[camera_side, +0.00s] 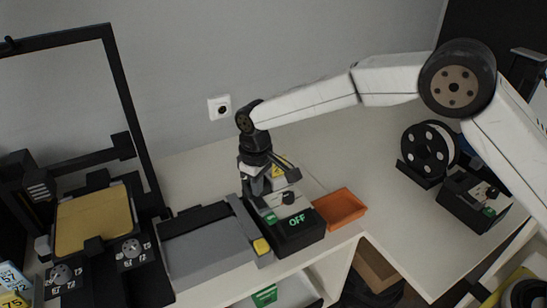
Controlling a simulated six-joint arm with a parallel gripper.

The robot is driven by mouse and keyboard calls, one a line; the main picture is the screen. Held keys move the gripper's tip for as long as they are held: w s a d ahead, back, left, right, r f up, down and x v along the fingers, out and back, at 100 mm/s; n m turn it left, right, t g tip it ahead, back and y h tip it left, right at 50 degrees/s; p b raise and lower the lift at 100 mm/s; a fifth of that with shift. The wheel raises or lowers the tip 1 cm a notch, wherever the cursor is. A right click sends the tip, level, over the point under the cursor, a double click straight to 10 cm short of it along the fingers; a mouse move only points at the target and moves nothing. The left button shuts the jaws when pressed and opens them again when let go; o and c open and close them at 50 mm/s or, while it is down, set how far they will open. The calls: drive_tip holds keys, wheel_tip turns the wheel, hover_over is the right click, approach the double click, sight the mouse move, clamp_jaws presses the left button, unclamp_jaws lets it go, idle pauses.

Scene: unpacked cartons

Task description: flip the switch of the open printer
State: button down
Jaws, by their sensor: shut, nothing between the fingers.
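An open-frame printer with a yellow bed (95,220) stands at the far left, with dark dials at its front. A black box (300,238) marked "OFF" in green letters sits on the table in the middle, beside a grey flat unit (205,248). The box has a light top panel with a small dark knob or lever (288,197). My gripper (262,192) is shut and empty, pointing down at the rear left of that panel. It hides part of the panel, and I cannot tell whether it touches it.
An orange tray (341,208) lies close to the right of the box. A black spool (428,150) and a similar black box (472,201) stand at the right. A wall socket (219,108) is behind. The table between tray and spool is clear.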

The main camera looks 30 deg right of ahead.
sight(261, 199)
drive_tip(key=shift+f, duration=1.15)
idle(1.1)
drive_tip(key=shift+r, duration=3.55)
drive_tip(key=shift+d, duration=0.1)
drive_tip(key=shift+s+d, duration=0.1)
drive_tip(key=shift+d, duration=0.1)
drive_tip(key=shift+m+t, duration=0.3)
drive_tip(key=shift+m, duration=0.4)
drive_tip(key=s+d, duration=0.1)
drive_tip(key=d, duration=0.3)
drive_tip(key=s+d, duration=0.1)
drive_tip(key=d, duration=0.2)
drive_tip(key=shift+s+r, duration=0.3)
drive_tip(key=s+d+f+m+t, duration=0.2)
drive_tip(key=s+d+m, duration=0.2)
drive_tip(key=s+d, duration=1.2)
drive_tip(key=s, duration=0.4)
drive_tip(key=shift+s+d+f+m, duration=0.15)
drive_tip(key=shift+s+f+m, duration=0.05)
drive_tip(key=shift+f+m, duration=0.1)
